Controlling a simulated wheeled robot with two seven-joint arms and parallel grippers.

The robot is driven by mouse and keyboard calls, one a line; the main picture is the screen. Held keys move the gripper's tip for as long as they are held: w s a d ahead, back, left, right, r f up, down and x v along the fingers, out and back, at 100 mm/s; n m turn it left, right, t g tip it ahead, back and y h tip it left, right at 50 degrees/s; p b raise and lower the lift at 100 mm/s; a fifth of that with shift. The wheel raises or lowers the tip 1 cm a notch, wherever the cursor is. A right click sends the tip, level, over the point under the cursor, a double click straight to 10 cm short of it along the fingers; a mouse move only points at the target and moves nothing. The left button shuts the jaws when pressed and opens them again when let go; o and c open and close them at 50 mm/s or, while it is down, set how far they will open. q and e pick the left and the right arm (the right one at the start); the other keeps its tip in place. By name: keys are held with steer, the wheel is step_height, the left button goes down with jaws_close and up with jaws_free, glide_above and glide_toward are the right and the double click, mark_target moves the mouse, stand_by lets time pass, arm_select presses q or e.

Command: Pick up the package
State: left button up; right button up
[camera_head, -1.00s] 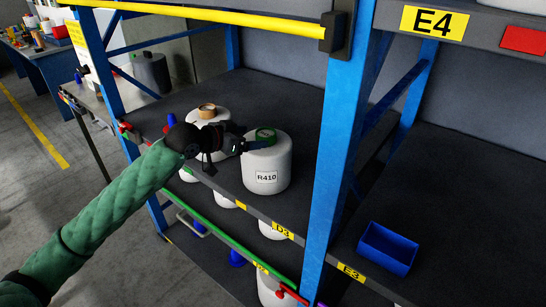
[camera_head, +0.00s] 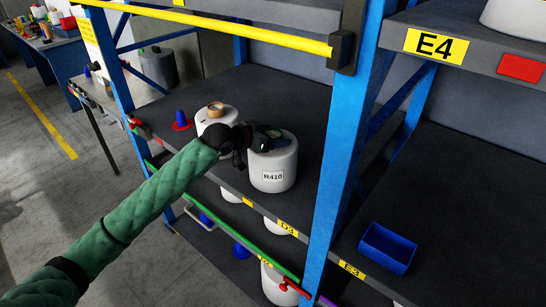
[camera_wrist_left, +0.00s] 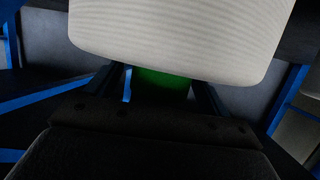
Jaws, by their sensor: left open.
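A white yarn bobbin (camera_head: 273,168) labelled R410 stands upright on the shelf. My left gripper (camera_head: 272,134) is over its top and hides most of the core there. In the left wrist view the bobbin (camera_wrist_left: 180,40) fills the upper middle, and its green core (camera_wrist_left: 162,86) lies between the two spread fingers. The left gripper is open around the core; whether a finger touches it I cannot tell. My right gripper is not in view.
A second white bobbin with a tan core (camera_head: 215,109) stands behind and left, close to my left wrist. A blue upright (camera_head: 345,130) rises to the right, and a yellow bar (camera_head: 220,30) crosses above. A blue bin (camera_head: 387,247) sits on the right shelf.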

arm_select(q)
jaws_close()
steer(key=shift+r, duration=0.1)
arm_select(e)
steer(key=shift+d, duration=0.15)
arm_select(q)
steer(key=shift+w, duration=0.1)
